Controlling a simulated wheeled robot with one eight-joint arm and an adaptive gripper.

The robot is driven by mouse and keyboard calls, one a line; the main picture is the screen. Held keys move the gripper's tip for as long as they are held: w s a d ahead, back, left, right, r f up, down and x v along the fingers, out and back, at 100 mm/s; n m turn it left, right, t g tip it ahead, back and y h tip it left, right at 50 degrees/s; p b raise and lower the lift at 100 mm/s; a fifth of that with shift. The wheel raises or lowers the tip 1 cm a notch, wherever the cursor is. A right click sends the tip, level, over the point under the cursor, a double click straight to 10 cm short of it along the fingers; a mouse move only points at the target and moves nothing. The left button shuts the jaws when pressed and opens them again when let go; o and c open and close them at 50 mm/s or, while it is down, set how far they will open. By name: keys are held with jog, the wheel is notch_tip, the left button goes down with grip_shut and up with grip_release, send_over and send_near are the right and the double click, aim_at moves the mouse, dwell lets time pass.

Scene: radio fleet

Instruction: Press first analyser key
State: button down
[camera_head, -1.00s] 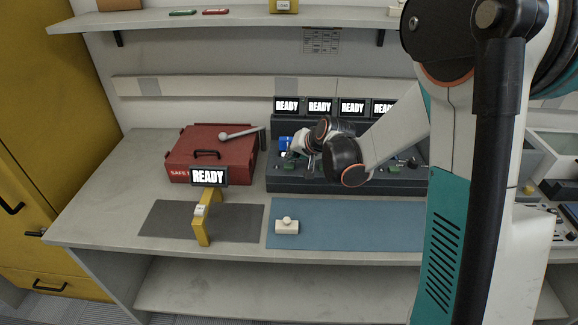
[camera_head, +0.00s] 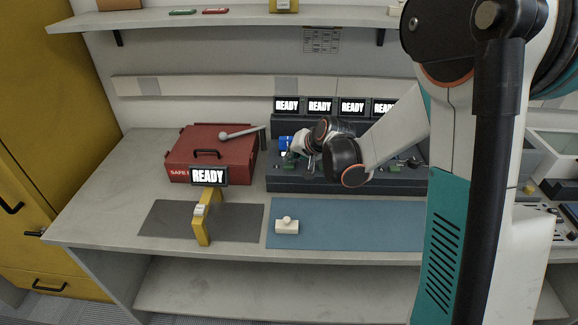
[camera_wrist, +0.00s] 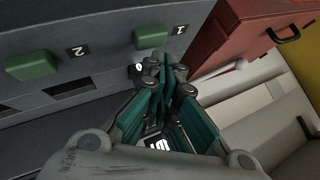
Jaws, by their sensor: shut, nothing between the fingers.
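The analyser is a dark grey console (camera_head: 350,185) at the back of the bench, with a row of screens reading READY (camera_head: 287,105). In the wrist view a green key (camera_wrist: 150,37) sits by the label 1, and another green key (camera_wrist: 32,65) by the label 2. My gripper (camera_wrist: 165,68) is shut and empty, its fingertips close to the key by label 1. I cannot tell whether they touch it. In the head view my gripper (camera_head: 310,170) is over the console's left part, and my wrist hides some of the keys.
A red case (camera_head: 212,155) stands left of the console. A yellow stand (camera_head: 203,222) with a READY display is on a grey mat (camera_head: 160,220). A cream block (camera_head: 287,226) lies on a blue mat (camera_head: 360,225). A shelf (camera_head: 240,17) runs above.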

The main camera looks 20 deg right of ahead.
aim_at(292, 164)
jog(key=shift+f, duration=0.25)
jog(key=shift+f+b, duration=0.45)
jog(key=shift+b, duration=0.05)
dwell(0.6)
jog(key=shift+r, duration=0.1)
jog(key=shift+r+p, duration=0.6)
jog(key=shift+r, duration=0.2)
jog(key=shift+r+p, duration=1.7)
jog(key=shift+r, duration=0.75)
